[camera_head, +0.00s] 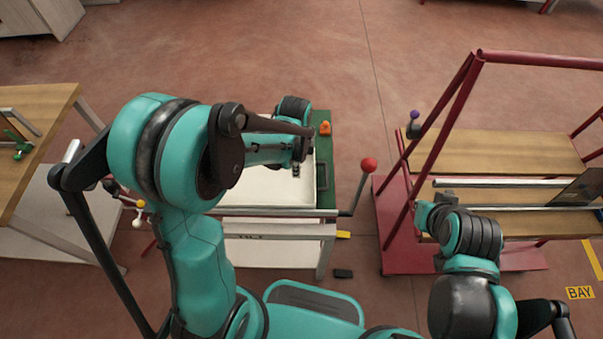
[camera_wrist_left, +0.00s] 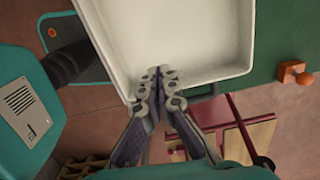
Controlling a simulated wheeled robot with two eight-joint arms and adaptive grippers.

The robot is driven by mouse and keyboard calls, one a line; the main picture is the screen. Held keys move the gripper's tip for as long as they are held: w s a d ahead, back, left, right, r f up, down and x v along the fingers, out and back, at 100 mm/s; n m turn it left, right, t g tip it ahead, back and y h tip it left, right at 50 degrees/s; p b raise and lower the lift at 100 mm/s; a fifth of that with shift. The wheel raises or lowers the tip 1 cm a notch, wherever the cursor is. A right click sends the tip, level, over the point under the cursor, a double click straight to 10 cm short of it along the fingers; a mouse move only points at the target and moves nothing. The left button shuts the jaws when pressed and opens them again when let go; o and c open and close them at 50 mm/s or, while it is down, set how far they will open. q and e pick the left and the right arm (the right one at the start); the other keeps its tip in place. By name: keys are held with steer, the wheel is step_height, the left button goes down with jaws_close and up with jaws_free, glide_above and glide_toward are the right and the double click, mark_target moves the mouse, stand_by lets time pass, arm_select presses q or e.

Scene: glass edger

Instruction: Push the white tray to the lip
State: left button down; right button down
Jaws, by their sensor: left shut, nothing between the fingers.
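The white tray (camera_head: 282,183) lies on a green surface (camera_head: 326,154) in the head view, partly hidden by my left arm. In the left wrist view the tray (camera_wrist_left: 185,40) fills the upper middle, with its raised rim and inside visible. My left gripper (camera_wrist_left: 160,78) is shut and empty, its fingertips overlapping the tray's near wall; whether they touch it I cannot tell. In the head view the left gripper (camera_head: 297,171) shows small and dark over the tray. My right arm hangs over the red cart at right; its finger state is unclear. I cannot single out the lip.
An orange knob (camera_head: 325,128) sits on the green surface and shows in the wrist view (camera_wrist_left: 295,72). A lever with a red ball (camera_head: 368,165) rises to the right of the tray. A red-framed cart (camera_head: 388,225) stands at right, a wooden table (camera_head: 50,105) at left.

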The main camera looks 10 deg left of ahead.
mark_target(310, 189)
arm_select(q)
step_height(310, 189, down, 8)
steer(key=b, duration=0.2)
steer(key=shift+r+b, duration=0.1)
steer(key=shift+b, duration=0.25)
steer(key=d, duration=0.3)
steer(key=shift+w+f+b, duration=0.25)
steer(key=shift+f+b, duration=0.05)
steer(key=shift+b, duration=0.05)
steer(key=shift+w+d+r, duration=0.1)
steer(key=shift+d, duration=0.35)
steer(key=shift+w+d, duration=0.25)
steer(key=shift+d, duration=0.9)
steer(key=shift+a, duration=0.15)
